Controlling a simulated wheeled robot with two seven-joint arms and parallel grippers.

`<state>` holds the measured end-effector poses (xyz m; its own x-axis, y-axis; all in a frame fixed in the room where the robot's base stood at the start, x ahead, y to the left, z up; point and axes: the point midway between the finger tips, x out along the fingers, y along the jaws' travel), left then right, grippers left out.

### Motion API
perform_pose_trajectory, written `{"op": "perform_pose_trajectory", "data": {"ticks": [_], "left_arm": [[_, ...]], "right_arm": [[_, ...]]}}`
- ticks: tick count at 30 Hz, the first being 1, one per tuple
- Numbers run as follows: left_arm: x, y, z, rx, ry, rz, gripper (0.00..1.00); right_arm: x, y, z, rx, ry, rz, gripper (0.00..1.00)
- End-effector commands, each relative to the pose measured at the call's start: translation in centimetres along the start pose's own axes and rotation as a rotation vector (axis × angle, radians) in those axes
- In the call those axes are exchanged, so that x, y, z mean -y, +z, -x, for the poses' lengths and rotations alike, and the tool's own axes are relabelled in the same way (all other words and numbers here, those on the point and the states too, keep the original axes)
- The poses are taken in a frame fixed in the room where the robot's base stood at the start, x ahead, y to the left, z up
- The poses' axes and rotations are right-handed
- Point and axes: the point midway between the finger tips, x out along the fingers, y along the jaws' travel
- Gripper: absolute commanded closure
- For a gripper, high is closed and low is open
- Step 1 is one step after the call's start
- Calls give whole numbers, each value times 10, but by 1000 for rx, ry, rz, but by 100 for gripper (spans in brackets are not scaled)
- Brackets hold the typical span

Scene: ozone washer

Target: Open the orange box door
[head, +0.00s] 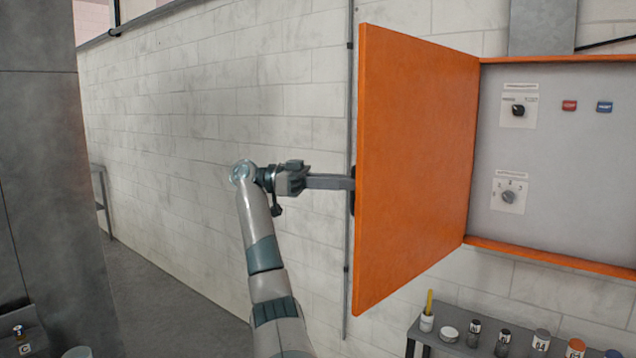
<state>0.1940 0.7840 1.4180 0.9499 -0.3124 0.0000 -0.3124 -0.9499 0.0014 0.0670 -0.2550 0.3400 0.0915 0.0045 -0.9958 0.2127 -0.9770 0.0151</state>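The orange box door (415,170) stands swung wide open, hinged on the left side of the wall box (550,254). Its inner face is toward me and the box's grey panel is exposed. My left gripper (346,183) reaches in from the left to the door's free edge. Its fingertips meet a dark part, likely the handle (353,191), on the door's outer side. The fingers overlap in this view, so I cannot tell whether they grip it. The door's outer face is hidden. My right gripper is not in view.
The panel carries two knobs (508,197) and red and blue buttons (569,105). Below the box, a shelf (440,346) holds several small containers. A thin vertical pipe (346,300) runs along the white block wall (220,110). Grey floor (165,310) lies open at lower left.

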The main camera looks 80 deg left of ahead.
Motion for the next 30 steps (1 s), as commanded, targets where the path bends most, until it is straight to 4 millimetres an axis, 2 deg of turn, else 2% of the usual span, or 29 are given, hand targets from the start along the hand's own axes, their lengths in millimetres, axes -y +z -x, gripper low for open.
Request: {"op": "perform_pose_trajectory", "data": {"ticks": [4, 14, 30], "left_arm": [[0, 2, 18, 0, 0, 0, 81], [0, 2, 45, 4, 1, 2, 81], [1, 2, 81, 3, 1, 4, 81]], "right_arm": [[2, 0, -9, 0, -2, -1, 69], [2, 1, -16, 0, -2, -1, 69], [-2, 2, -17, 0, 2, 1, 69]]}}
